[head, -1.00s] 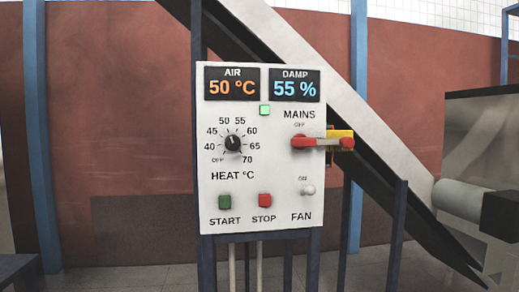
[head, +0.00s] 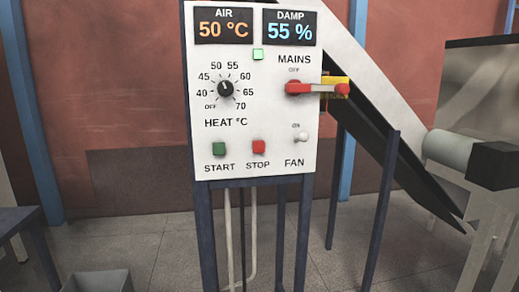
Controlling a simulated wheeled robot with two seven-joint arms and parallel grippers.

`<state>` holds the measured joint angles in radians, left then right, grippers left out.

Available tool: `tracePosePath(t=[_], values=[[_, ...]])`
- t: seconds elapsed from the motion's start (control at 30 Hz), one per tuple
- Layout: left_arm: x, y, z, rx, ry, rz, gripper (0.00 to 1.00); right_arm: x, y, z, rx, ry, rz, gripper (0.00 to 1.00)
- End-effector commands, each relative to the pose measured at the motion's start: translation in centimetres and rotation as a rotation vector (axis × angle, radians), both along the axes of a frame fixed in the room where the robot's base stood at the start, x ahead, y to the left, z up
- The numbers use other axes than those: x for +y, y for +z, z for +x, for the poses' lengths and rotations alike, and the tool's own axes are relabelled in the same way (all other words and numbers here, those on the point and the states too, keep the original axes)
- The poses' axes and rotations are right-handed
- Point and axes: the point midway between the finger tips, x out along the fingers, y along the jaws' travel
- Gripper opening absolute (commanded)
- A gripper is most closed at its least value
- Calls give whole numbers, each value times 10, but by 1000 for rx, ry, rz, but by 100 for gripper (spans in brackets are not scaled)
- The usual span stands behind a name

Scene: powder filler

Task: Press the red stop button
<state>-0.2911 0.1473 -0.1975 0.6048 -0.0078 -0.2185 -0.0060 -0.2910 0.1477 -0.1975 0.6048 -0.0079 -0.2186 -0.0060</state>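The panel stands upright on dark blue legs, facing me. Neither of my grippers shows in the head view, and nothing covers the stop button.
A sloping chute (head: 390,110) runs behind. A grey bin (head: 97,282) stands on the floor at lower left, near a dark table (head: 22,222). Floor before the panel looks clear.

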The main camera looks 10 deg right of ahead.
Motion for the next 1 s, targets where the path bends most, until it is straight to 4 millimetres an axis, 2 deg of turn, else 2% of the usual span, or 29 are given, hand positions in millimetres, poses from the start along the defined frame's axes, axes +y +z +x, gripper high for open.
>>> tracePosePath(t=[0.07,0.37,1.0], values=[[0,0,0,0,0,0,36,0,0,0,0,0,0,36],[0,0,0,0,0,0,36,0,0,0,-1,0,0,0],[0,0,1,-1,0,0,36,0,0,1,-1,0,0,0]])
